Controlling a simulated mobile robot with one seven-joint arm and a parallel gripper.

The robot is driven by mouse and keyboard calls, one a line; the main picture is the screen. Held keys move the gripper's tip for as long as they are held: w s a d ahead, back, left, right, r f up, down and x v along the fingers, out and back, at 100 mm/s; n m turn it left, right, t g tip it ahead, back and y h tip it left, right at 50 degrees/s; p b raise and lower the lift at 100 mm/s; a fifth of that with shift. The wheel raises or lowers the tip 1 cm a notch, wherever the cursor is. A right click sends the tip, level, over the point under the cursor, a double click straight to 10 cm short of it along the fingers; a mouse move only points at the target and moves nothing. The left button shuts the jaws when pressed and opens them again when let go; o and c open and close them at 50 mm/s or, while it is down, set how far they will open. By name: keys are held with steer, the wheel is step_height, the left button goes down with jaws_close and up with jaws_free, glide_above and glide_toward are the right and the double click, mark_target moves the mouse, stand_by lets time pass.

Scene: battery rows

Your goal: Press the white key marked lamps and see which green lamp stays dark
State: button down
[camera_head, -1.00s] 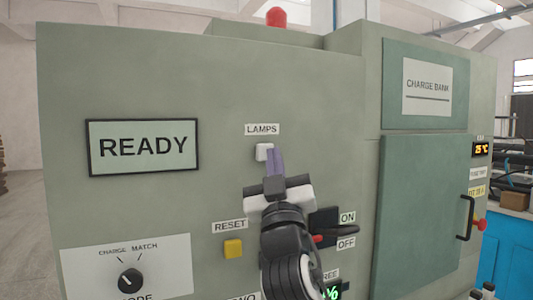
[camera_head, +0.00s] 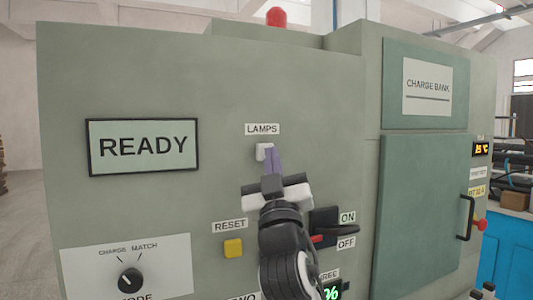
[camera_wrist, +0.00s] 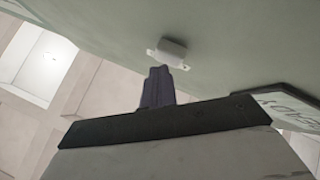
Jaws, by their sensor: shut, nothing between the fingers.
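The white key (camera_head: 261,152) sits on the grey-green cabinet front, right under the LAMPS label (camera_head: 262,129). My gripper (camera_head: 269,147) is shut and empty, its purple fingers pointing up at the key's right side and partly covering it. In the wrist view the fingertips (camera_wrist: 159,70) are close beside the white key (camera_wrist: 172,52); I cannot tell whether they touch it. No row of green lamps shows in either view.
The READY display (camera_head: 143,147) is left of the key.

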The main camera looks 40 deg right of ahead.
steer(key=shift+w+d, duration=0.1)
steer(key=shift+w, duration=0.3)
stand_by(0.6)
steer(key=shift+s, duration=0.1)
steer(key=shift+s+a, duration=0.2)
steer(key=shift+s, duration=0.5)
steer(key=shift+s, duration=0.1)
steer(key=shift+s+a+b, duration=0.2)
steer(key=shift+s, duration=0.6)
steer(key=shift+s+a+b, duration=0.15)
steer(key=shift+s, duration=0.6)
steer(key=shift+s+a+b, duration=0.2)
steer(key=shift+s, duration=0.6)
